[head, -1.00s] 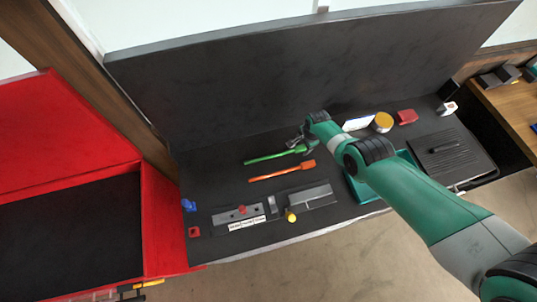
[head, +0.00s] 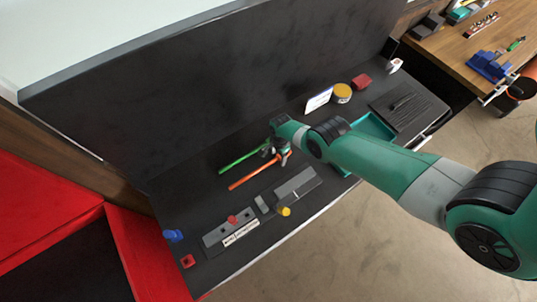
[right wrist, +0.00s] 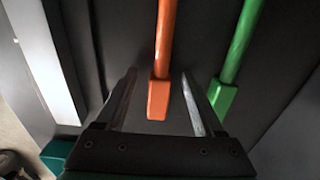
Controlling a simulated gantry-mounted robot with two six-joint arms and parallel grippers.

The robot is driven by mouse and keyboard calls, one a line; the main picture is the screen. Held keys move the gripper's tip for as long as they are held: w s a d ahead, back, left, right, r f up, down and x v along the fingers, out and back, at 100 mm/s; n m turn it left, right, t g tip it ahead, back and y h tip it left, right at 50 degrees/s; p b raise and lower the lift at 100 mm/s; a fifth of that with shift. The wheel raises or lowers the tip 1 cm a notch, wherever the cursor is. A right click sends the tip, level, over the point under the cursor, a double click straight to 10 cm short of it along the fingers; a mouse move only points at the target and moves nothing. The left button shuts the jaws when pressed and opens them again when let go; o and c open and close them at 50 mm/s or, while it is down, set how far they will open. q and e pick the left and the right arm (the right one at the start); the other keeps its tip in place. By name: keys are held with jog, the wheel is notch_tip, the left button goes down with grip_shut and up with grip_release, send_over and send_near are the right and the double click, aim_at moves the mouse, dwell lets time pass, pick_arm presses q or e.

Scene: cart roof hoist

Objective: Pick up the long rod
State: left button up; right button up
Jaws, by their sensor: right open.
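An orange rod (head: 250,177) and a green rod (head: 240,160) lie roughly parallel on the dark bench. Each has a thicker block end on the right; I cannot tell for sure which is the longer. My right gripper (head: 277,156) is over the right ends of the rods. In the right wrist view, my open right gripper (right wrist: 159,76) has the orange rod's block end (right wrist: 158,98) between its fingers, with a gap on each side. The green rod (right wrist: 240,45) lies just outside the right finger. My left gripper is not in view.
A grey slotted block (head: 296,184) and a grey block with a red knob (head: 215,237) lie in front of the rods. A teal tray (head: 372,128) is partly behind my arm. A yellow-topped round container (head: 342,92) stands at the back. A dark upright panel (head: 220,85) closes the bench's rear.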

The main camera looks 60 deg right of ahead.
jog(key=shift+f, duration=0.1)
jog(key=shift+c, duration=0.3)
grip_shut()
